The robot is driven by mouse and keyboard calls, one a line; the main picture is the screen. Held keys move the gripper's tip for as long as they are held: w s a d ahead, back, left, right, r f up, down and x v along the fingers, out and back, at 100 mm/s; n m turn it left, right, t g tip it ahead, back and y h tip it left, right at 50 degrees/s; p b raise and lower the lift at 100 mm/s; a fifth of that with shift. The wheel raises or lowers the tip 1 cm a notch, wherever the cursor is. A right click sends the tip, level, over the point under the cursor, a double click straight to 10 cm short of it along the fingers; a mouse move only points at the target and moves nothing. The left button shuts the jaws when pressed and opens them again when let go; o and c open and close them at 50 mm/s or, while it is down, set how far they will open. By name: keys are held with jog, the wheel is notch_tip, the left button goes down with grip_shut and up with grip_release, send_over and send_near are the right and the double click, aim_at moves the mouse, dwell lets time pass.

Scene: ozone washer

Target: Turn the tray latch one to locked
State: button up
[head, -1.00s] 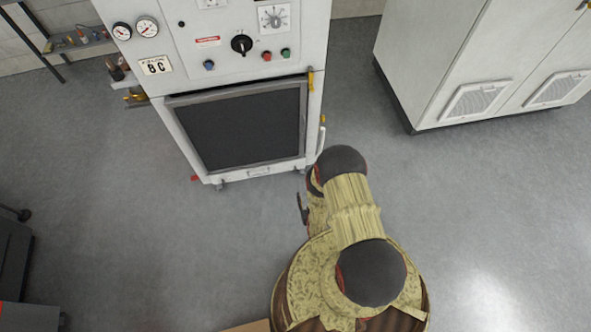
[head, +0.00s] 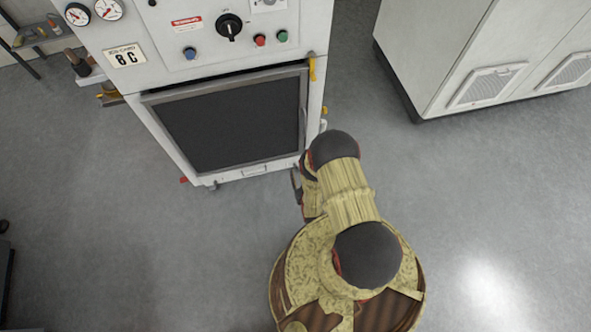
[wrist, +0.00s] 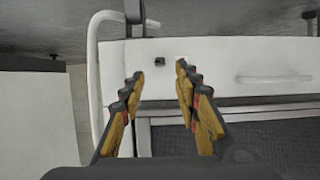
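My gripper (wrist: 160,82) is open and empty in the wrist view, its two fingers apart before a white panel (wrist: 215,62) of the washer. A small black square part (wrist: 159,61) shows on that panel between and just beyond the fingertips. A small pale piece (wrist: 181,64) sits beside it, partly behind the right fingertip. I cannot tell which is tray latch one or how it is turned. In the head view, my gripper (head: 297,188) is at the washer's lower right corner, mostly hidden by my arm. A small red part (head: 184,180) sticks out at the lower left.
The washer's dark door (head: 235,122) is closed, with a yellow part (head: 312,68) at its upper right. A white pipe (wrist: 94,70) stands left of my fingers in the wrist view. A vented cabinet (head: 450,50) stands at right. The floor (head: 110,250) at left is mostly clear.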

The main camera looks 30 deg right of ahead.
aim_at(295, 167)
jog(key=b+x, duration=0.1)
jog(key=x, duration=0.4)
jog(key=shift+b, duration=0.3)
jog(key=c, duration=0.3)
grip_shut()
